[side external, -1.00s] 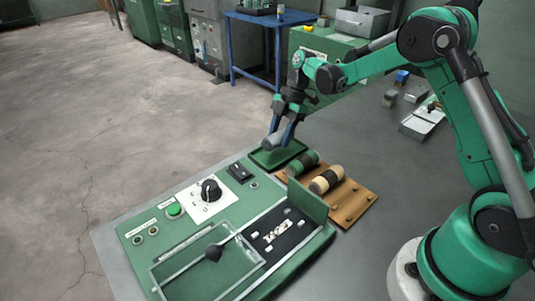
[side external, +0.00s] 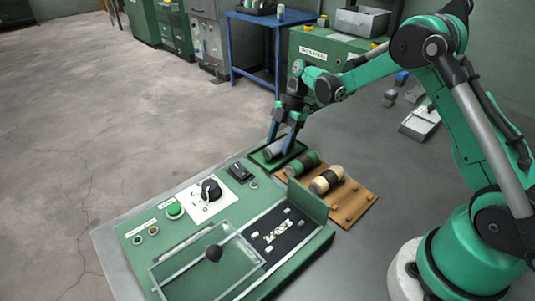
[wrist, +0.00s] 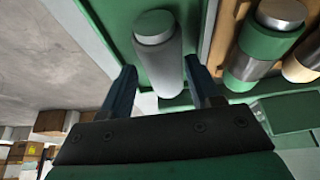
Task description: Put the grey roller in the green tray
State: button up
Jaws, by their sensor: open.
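The grey roller (side external: 274,149) lies in the green tray (side external: 292,153), at the far end of the green control panel. It also shows in the wrist view (wrist: 158,60), between my two fingers, on the tray's green floor (wrist: 118,22). My gripper (side external: 283,140) is open over the tray, with its blue fingers down on either side of the roller. In the wrist view gaps show between the roller and both fingers (wrist: 163,88). The fingers partly hide the roller in the side view.
A wooden rack (side external: 352,201) right of the tray holds a green-and-dark roller (side external: 302,164) and a cream-and-dark roller (side external: 326,180).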

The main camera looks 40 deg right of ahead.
jog(key=v, duration=1.2)
jog(key=s+a+r+m+t+h, duration=0.3)
jog(key=s+a+r+m, duration=0.1)
jog(key=s+a+m, duration=0.4)
jog(key=s+a+f+m+t+h, duration=0.1)
jog(key=s+m+t, duration=0.3)
jog(key=m, duration=0.6)
jog(key=shift+s+a+f, duration=0.5)
jog(key=shift+s+f, duration=0.3)
jog(key=shift+s, duration=0.4)
